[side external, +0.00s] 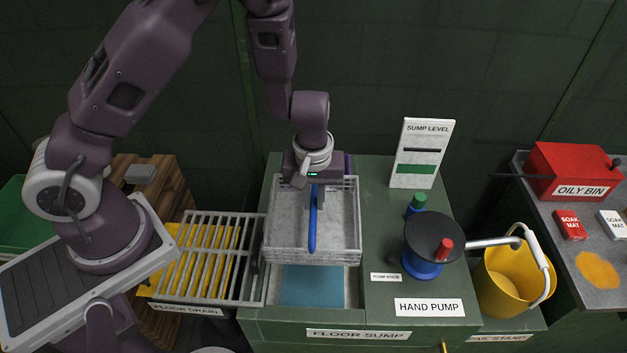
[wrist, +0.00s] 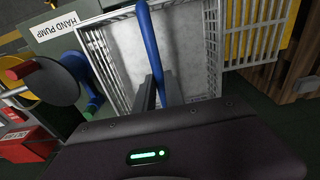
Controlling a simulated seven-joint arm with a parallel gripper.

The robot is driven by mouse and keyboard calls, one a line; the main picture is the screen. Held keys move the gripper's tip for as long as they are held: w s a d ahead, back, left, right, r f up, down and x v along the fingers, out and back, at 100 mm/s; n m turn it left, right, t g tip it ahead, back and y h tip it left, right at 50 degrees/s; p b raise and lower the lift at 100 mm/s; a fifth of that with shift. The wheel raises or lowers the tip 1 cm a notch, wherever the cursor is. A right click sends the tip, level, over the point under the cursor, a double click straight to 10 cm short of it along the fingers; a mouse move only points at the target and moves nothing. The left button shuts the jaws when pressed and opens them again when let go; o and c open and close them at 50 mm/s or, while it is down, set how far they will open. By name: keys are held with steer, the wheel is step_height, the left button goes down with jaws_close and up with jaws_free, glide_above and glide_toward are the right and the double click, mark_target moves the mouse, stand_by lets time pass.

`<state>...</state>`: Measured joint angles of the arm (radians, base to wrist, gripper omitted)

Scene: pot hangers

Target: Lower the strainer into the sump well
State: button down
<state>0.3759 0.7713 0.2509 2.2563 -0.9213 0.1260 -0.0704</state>
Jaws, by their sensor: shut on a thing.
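The strainer is a grey wire basket (side external: 348,255) with a blue bar handle (side external: 312,232) across its middle. It looks about level and hangs over the sump well (side external: 312,286), whose blue water shows past the basket's front edge. The basket hides the rest of the well, and its exact height above the opening is hard to tell. My gripper (side external: 315,192) is shut on the blue handle. In the wrist view my gripper (wrist: 157,90) has its fingers at the handle (wrist: 150,45), and the basket floor (wrist: 120,48) looks empty.
Left of the well is the floor drain grate (side external: 205,255). To the right stand the hand pump (side external: 430,245), the sump level board (side external: 420,155) and a yellow pail (side external: 505,285). The red oily bin (side external: 575,172) is farther right. The air above the well's front is clear.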

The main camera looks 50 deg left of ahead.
steer(key=shift+g+h, duration=0.3)
step_height(320, 180, down, 8)
steer(key=shift+f, duration=0.2)
steer(key=shift+r, duration=0.15)
step_height(320, 180, down, 17)
steer(key=shift+r, duration=0.2)
stand_by(0.7)
steer(key=c, duration=1.3)
jaws_free()
steer(key=shift+c, duration=0.2)
